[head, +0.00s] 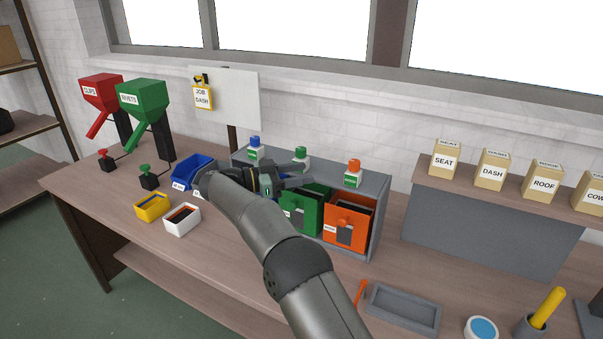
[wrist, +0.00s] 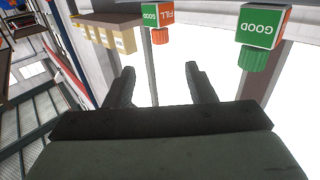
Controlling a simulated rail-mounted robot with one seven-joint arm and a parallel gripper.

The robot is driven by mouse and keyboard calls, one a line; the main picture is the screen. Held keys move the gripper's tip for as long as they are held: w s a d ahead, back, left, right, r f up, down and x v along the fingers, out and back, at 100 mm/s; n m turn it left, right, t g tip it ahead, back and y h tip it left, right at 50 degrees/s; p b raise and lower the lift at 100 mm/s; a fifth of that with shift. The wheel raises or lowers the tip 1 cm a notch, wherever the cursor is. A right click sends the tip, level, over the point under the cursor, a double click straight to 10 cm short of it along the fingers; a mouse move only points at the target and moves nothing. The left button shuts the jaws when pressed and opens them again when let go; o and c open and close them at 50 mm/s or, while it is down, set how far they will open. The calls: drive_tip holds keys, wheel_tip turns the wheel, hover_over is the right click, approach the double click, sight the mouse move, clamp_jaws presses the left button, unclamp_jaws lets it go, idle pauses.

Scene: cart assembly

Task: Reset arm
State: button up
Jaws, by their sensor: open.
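My gripper (head: 294,176) is above the workbench in the head view, in front of the grey rack with drawers. My arm reaches to it from the lower right. In the wrist view my gripper (wrist: 162,85) has its two fingers apart with nothing between them. The wrist view looks tilted, with signs upside down. A green and orange block with a green cap (wrist: 262,40) shows at the upper right, and another block with an orange cap (wrist: 159,25) at top centre. Both are apart from the fingers.
The grey rack (head: 375,190) holds a green drawer (head: 312,215) and an orange drawer (head: 345,232). Blue (head: 193,172), yellow (head: 152,208) and white bins (head: 182,219) stand left of my arm. A grey tray (head: 403,310) lies at the right. Labelled boxes (head: 491,170) stand on a raised shelf.

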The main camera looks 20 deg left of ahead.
drive_tip(key=w+d+r+n+t+y, duration=0.4)
drive_tip(key=r+n+t+y, duration=0.1)
drive_tip(key=r+y, duration=0.3)
drive_tip(key=w+d+r+n+t+y, duration=0.5)
drive_tip(key=r+n+y, duration=0.1)
drive_tip(key=r+y, duration=0.15)
drive_tip(key=s+d+f+g, duration=0.6)
drive_tip(key=s+d+f, duration=0.2)
drive_tip(key=s, duration=0.7)
drive_tip(key=s+d+f+g, duration=0.6)
drive_tip(key=s+d+f, duration=0.2)
drive_tip(key=s, duration=0.8)
drive_tip(key=s+d+f+g, duration=0.6)
drive_tip(key=s+d+f, duration=0.2)
drive_tip(key=s, duration=0.7)
drive_tip(key=shift+s+d+f+n, duration=0.35)
drive_tip(key=shift+d+f+n, duration=0.05)
drive_tip(key=shift+d, duration=0.15)
